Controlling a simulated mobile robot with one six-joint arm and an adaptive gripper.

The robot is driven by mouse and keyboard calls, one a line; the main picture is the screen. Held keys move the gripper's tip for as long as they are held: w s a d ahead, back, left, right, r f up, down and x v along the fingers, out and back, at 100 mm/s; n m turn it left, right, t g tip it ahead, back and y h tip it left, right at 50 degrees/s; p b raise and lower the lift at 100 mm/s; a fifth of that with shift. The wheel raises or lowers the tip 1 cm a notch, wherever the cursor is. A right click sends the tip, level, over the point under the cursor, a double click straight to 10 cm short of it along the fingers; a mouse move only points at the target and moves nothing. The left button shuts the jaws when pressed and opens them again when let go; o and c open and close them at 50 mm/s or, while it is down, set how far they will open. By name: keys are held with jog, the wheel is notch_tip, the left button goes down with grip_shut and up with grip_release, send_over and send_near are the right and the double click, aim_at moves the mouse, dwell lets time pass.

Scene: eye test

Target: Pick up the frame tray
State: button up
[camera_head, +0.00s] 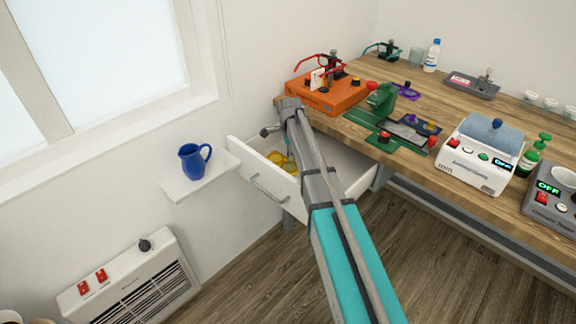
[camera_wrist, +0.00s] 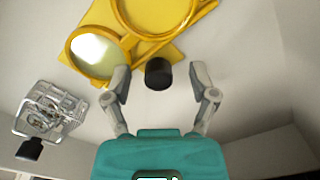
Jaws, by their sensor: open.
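A yellow piece with round rings (camera_wrist: 112,22) lies in the open drawer, near the top of the wrist view and cut off by its edge. One ring holds a pale, shiny lens-like disc. It is probably the frame tray, but I cannot be sure. Yellow parts also show in the drawer in the head view (camera_head: 281,161), partly behind my arm. My gripper (camera_wrist: 161,76) is open. A black round knob (camera_wrist: 158,73) appears between its fingertips, beside the yellow piece's lower edge; whether they are joined is unclear. I see no contact with the fingers.
A silver wire-like item (camera_wrist: 50,108) with a black knob lies at the left in the wrist view. White drawer (camera_head: 262,181) walls surround the space. The wooden bench (camera_head: 455,95) holds an orange box (camera_head: 327,96) and a green device (camera_head: 381,100). A blue jug (camera_head: 194,161) stands on a wall shelf.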

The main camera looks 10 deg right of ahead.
dwell(0.5)
grip_shut()
